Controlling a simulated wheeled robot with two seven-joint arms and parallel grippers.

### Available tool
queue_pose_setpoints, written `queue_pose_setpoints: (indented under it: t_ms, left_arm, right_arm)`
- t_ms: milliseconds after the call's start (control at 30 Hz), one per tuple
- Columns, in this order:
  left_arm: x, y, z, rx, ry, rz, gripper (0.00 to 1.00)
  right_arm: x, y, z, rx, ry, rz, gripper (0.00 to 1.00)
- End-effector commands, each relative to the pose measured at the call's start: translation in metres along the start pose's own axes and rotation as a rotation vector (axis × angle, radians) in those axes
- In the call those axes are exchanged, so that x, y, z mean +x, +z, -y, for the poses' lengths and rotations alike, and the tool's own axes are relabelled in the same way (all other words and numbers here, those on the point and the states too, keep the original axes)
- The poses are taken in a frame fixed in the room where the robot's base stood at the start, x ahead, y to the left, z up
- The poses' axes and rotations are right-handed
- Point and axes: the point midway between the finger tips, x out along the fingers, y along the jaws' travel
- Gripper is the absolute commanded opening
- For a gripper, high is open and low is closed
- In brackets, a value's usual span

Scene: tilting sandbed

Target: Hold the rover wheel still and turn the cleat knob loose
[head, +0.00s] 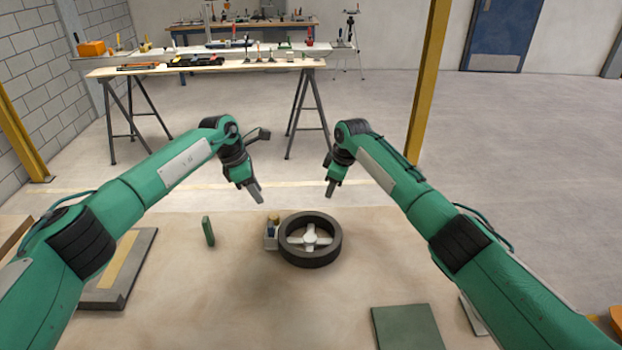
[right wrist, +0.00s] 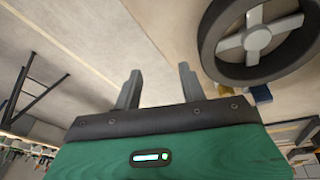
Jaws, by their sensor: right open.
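The rover wheel (head: 310,239), a dark tyre with pale spokes and hub, lies flat on the sand-coloured surface. A small grey block with a yellowish knob on top (head: 273,219) stands at its left edge; I cannot tell whether they touch. My left gripper (head: 256,193) hangs above and left of the wheel, apart from it; its jaw gap is not clear. My right gripper (head: 330,189) hangs beyond the wheel, apart from it. In the right wrist view its fingers (right wrist: 158,76) are spread and empty, with the wheel (right wrist: 257,40) at upper right.
A green upright piece (head: 208,231) stands left of the wheel. A dark green flat plate (head: 407,328) lies at front right, and a grey flat tray (head: 122,283) lies at left. A trestle table with tools (head: 215,67) stands far behind. The surface around the wheel is mostly clear.

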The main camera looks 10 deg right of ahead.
Motion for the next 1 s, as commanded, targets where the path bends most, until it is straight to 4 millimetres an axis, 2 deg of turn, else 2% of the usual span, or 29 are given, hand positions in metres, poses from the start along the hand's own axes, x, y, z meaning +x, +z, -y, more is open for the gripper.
queue_pose_setpoints:
  t_ms: [33,200,333,433,567,1000]
  left_arm:
    - [0.000,0.000,0.000,0.000,0.000,0.000,0.36]
    - [0.000,0.000,0.000,0.000,0.000,0.000,0.36]
    - [0.000,0.000,0.000,0.000,0.000,0.000,0.36]
    - [0.000,0.000,0.000,0.000,0.000,0.000,0.36]
    - [0.000,0.000,0.000,0.000,0.000,0.000,0.36]
    - [0.000,0.000,0.000,0.000,0.000,0.000,0.36]
  right_arm:
    - [-0.010,-0.017,0.012,-0.061,-0.026,0.039,0.42]
    - [-0.035,-0.046,0.045,-0.217,-0.106,0.166,0.42]
    - [-0.046,-0.055,0.057,-0.278,-0.137,0.219,0.42]
    - [-0.047,-0.057,0.062,-0.296,-0.148,0.237,0.42]
    - [-0.035,-0.053,0.064,-0.298,-0.152,0.240,0.42]
    - [0.046,-0.032,0.073,-0.295,-0.151,0.240,0.42]
